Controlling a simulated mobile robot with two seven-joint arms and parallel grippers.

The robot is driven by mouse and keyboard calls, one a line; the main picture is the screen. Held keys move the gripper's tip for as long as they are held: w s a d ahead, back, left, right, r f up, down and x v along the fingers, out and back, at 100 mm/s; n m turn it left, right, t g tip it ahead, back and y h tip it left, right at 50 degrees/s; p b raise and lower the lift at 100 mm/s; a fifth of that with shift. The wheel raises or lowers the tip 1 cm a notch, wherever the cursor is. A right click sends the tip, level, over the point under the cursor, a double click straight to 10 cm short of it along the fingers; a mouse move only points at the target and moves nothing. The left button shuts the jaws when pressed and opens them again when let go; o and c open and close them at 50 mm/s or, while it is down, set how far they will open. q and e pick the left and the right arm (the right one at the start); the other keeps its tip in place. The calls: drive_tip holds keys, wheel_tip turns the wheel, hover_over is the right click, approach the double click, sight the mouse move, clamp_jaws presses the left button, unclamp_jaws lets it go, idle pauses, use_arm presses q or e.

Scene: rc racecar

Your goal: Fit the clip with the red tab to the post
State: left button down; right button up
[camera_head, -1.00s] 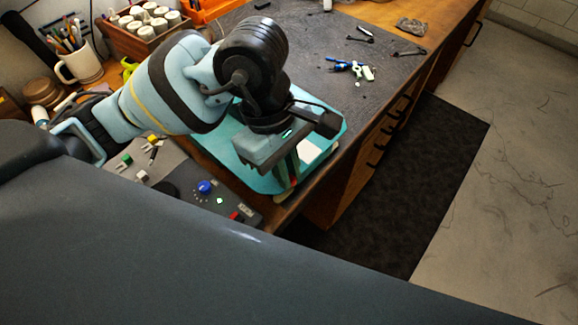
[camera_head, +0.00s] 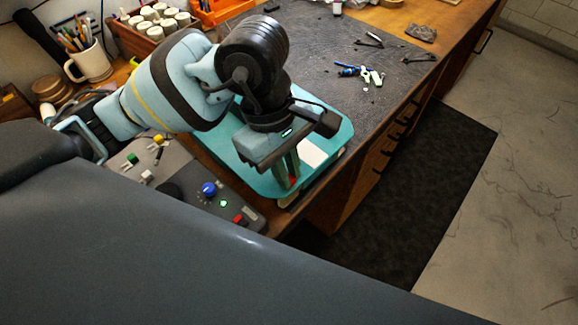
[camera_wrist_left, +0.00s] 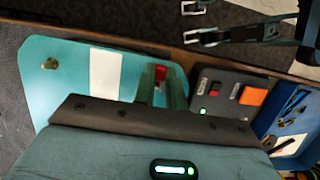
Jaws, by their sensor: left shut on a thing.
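My left gripper (camera_head: 291,182) hangs over the teal tray (camera_head: 338,138), with its fingers pointing down near the tray's front edge. The left wrist view shows its fingers (camera_wrist_left: 164,92) shut on the clip with the red tab (camera_wrist_left: 160,73). Only the red part shows clearly; the fingers hide the rest of the clip. The tray carries a white rectangle (camera_wrist_left: 105,75) and a small brass-coloured piece (camera_wrist_left: 50,63). I cannot tell which part is the post. Dark jointed parts with metal ends at the top of the wrist view may be my right gripper.
Tools (camera_head: 362,74) lie on the grey mat behind.

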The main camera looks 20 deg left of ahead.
use_arm(q)
drive_tip(key=shift+a, duration=0.1)
drive_tip(key=c, duration=1.4)
unclamp_jaws()
drive_tip(key=shift+o, duration=0.2)
drive_tip(key=v, duration=0.7)
drive_tip(key=shift+r, duration=0.4)
drive_tip(key=shift+a, duration=0.1)
